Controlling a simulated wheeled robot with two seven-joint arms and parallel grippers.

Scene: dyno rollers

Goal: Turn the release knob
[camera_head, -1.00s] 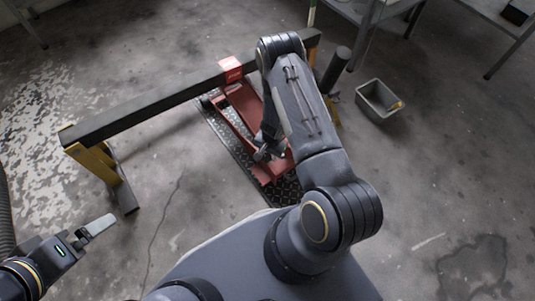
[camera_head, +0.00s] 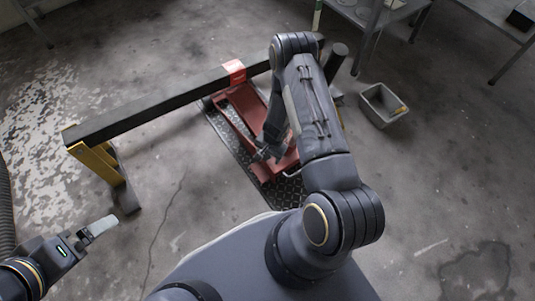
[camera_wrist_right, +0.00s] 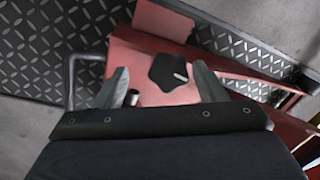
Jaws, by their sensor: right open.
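A red floor jack (camera_head: 242,103) lies on a dark diamond-plate mat (camera_head: 228,143) under a long beam. A dark lobed release knob (camera_wrist_right: 168,72) with a small pale mark sits on the jack's red body in the right wrist view. My right gripper (camera_wrist_right: 161,84) is open, with one finger on each side of the knob in that view; I cannot tell whether they touch it. In the head view my right gripper (camera_head: 268,151) is low over the jack's near end, and the knob is hidden. My left gripper (camera_head: 88,233) is at lower left, away from the jack; its opening is unclear.
The dark beam (camera_head: 150,107) on yellow legs (camera_head: 96,160) crosses above the jack. A bent metal bar (camera_wrist_right: 71,85) stands left of the knob. A grey bin (camera_head: 382,105) is at right. Open concrete floor lies at right.

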